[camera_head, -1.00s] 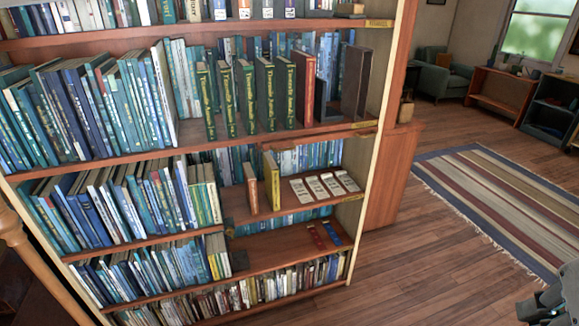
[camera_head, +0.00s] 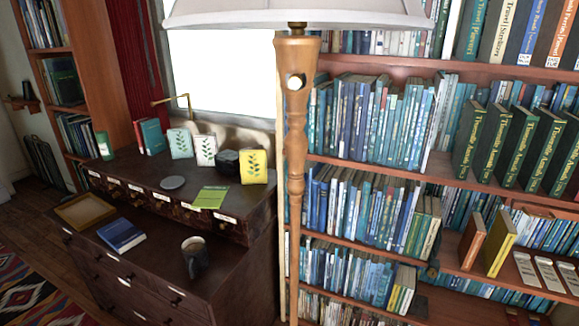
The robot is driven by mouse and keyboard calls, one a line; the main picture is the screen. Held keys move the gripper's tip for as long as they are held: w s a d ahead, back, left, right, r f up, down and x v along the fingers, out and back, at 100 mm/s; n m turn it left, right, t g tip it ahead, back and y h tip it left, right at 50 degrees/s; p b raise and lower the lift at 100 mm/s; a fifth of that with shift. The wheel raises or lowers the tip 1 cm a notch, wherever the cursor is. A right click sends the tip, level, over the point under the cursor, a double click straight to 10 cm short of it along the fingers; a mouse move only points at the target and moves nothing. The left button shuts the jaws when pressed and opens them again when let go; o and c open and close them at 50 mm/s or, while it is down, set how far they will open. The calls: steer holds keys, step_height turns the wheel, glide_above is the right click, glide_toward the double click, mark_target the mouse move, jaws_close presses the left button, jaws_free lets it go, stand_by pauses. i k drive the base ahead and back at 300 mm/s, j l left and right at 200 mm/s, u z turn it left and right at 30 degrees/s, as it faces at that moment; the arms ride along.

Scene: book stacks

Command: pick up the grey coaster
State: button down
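The grey coaster (camera_head: 173,182) is a small flat disc. It lies on the upper level of the dark wooden cabinet (camera_head: 240,262) at the left of the head view. A green booklet (camera_head: 210,197) lies to its right, and upright cards stand behind it. Nothing covers the coaster. My gripper is not in the current view.
A floor lamp with a wooden post (camera_head: 297,150) stands at the cabinet's right end, before a full bookshelf (camera_head: 400,172). A mug (camera_head: 195,257), a blue book (camera_head: 121,235) and a wooden tray (camera_head: 84,211) sit on the cabinet's lower level. A patterned rug (camera_head: 40,287) lies front left.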

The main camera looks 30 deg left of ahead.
mark_target(171, 182)
steer(key=u, duration=1.7)
steer(key=i+j+z, duration=0.1)
steer(key=i+j, duration=0.25)
steer(key=i+j+z, duration=0.15)
steer(key=i+j, duration=0.2)
steer(key=i+j+z, duration=0.1)
steer(key=i+j, duration=0.2)
steer(key=i+j+z, duration=0.15)
steer(key=i+j, duration=0.15)
steer(key=j, duration=0.2)
steer(key=i+j+z, duration=0.1)
steer(key=i+j, duration=0.15)
steer(key=j, duration=0.2)
steer(key=i+j+z, duration=0.1)
steer(key=i+j, duration=0.15)
steer(key=j, duration=0.2)
